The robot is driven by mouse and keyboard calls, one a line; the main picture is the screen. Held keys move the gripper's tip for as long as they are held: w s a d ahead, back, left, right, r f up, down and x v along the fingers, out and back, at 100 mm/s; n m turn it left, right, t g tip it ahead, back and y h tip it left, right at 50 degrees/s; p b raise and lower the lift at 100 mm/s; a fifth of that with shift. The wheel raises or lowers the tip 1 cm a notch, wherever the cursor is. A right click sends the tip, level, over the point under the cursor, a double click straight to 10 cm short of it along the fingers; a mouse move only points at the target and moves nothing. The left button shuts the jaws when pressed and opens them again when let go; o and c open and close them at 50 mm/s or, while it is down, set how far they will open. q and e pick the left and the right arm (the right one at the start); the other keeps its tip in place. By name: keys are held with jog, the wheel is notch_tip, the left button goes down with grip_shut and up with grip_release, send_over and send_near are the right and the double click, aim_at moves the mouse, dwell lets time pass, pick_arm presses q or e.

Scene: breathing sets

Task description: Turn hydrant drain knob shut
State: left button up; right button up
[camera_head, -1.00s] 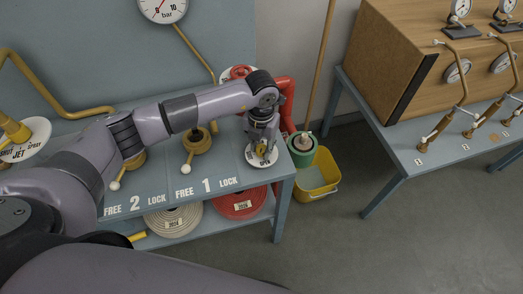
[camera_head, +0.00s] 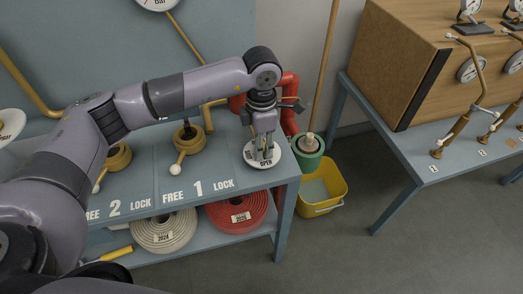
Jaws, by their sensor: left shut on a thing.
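The round white dial plate (camera_head: 279,161) of the hydrant drain lies on the right end of the blue-grey bench, with the word OPEN on its front part. The red hydrant pipe (camera_head: 289,100) stands just behind it. My left gripper (camera_head: 264,154) points down over the middle of the plate, with its fingers shut on the drain knob. The fingers hide most of the knob, so I cannot read its turn angle. My right gripper is not in view.
Two brass valves with white-tipped levers, one (camera_head: 187,138) by FREE 1 LOCK, stand left on the bench. Rolled hoses (camera_head: 165,230) lie on the shelf below. A yellow bucket (camera_head: 322,190) and green bucket (camera_head: 306,158) with a pole stand right. Floor in front is clear.

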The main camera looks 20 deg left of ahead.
pick_arm(q)
jog(key=shift+m+b, duration=0.85)
jog(key=shift+m, duration=0.15)
jog(key=shift+r, duration=0.1)
jog(key=o, duration=1.2)
notch_tip(320, 180, up, 12)
jog(key=shift+f, duration=0.1)
